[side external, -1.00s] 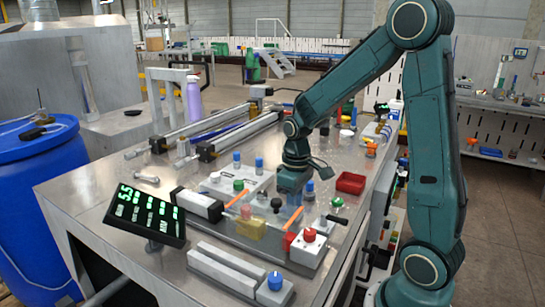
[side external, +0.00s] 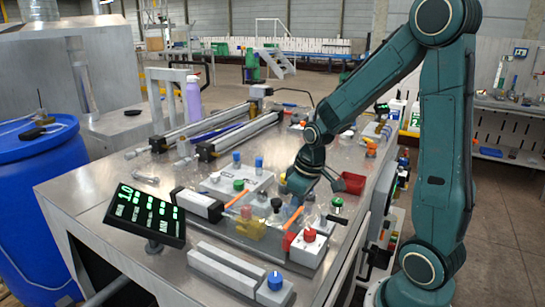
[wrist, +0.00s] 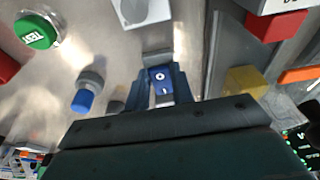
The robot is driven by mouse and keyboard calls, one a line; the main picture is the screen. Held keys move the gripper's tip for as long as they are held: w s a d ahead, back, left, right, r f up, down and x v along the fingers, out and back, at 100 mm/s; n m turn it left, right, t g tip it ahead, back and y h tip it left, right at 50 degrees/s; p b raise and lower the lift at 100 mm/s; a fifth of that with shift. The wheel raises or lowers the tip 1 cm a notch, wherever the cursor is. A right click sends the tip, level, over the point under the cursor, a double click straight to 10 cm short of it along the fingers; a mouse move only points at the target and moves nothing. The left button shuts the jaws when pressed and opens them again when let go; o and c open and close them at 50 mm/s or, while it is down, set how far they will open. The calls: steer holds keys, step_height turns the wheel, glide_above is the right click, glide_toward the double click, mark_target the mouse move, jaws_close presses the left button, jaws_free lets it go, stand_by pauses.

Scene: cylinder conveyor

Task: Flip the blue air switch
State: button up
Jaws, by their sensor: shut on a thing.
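The blue air switch (wrist: 160,78) shows in the wrist view as a small blue rocker marked O and I, set in a grey housing. My gripper (wrist: 163,95) has a finger on either side of it and is shut on it. In the side view my gripper (side external: 297,197) is low over the middle of the bench, its wrist tilted. The switch is hidden behind it there, and which way the rocker is thrown is not clear.
A blue-capped post (wrist: 84,98) and green TEST button (wrist: 36,32) stand left in the wrist view; a yellow block (wrist: 243,80) is right. In the side view, a red tray (side external: 353,183) and a white box with a red knob (side external: 309,235) are close by.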

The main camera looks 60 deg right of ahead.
steer(key=o, duration=1)
steer(key=shift+r, duration=0.15)
steer(key=v, duration=1.3)
steer(key=shift+r, duration=0.3)
